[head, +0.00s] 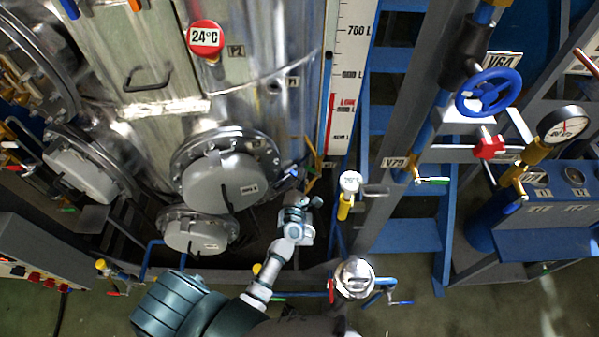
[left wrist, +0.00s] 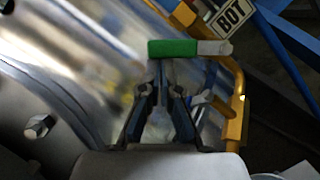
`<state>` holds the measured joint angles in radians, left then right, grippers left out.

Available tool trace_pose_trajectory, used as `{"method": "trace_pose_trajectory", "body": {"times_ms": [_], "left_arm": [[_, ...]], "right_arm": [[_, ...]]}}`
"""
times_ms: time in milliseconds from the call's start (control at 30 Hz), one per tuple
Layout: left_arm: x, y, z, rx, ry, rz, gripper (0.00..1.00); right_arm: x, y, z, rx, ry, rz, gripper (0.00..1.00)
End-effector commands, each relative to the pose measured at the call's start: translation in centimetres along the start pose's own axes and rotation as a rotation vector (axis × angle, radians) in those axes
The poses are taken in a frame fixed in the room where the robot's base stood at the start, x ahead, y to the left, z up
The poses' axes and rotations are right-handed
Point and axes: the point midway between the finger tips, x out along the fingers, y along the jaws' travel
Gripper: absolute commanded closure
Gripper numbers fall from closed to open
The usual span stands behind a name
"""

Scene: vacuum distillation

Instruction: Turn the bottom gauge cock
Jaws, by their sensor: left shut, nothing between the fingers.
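The bottom gauge cock has a green lever (left wrist: 175,48) with a pale end, on yellow pipework (left wrist: 240,100) beside a tag reading BOT (left wrist: 230,17), in the left wrist view. My left gripper (left wrist: 161,75) is shut and empty. Its fingertips appear just below the green lever; I cannot tell whether they touch it. In the head view my left gripper (head: 301,203) is near the foot of the level gauge (head: 340,85), close to the tank wall. The cock is too small there to make out clearly. My right gripper is not in view.
A shiny tank with grey round covers (head: 222,182) stands left of the gripper. A yellow-stemmed gauge (head: 349,183) and blue frame (head: 400,237) are to the right. A blue handwheel (head: 488,92) is at upper right. A bolt (left wrist: 38,126) shows in the wrist view.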

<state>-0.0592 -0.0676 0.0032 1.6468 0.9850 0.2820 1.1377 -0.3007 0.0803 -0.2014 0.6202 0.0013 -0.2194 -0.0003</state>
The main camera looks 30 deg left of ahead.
Motion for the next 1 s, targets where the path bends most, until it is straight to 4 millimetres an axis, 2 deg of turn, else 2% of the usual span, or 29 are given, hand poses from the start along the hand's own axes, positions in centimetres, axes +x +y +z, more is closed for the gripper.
{"method": "trace_pose_trajectory", "body": {"times_ms": [33,100,167,300,700,1000], "left_arm": [[0.1,0.6,0.8,0.041,-0.001,-0.013,1.0],[0.2,0.7,1.2,0.103,-0.001,-0.028,1.0],[0.3,0.7,1.4,0.156,0.0,-0.041,1.0],[0.5,0.6,2.0,0.149,-0.002,-0.04,1.0],[0.8,0.6,3.3,0.145,-0.001,-0.038,1.0],[0.9,0.6,3.6,0.145,-0.001,-0.037,1.0]], "right_arm": [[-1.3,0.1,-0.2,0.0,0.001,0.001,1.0],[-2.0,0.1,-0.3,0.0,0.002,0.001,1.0],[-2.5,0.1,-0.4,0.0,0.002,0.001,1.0],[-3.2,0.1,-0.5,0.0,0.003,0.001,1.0],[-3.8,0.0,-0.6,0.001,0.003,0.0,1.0],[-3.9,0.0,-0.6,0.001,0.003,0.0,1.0]]}}
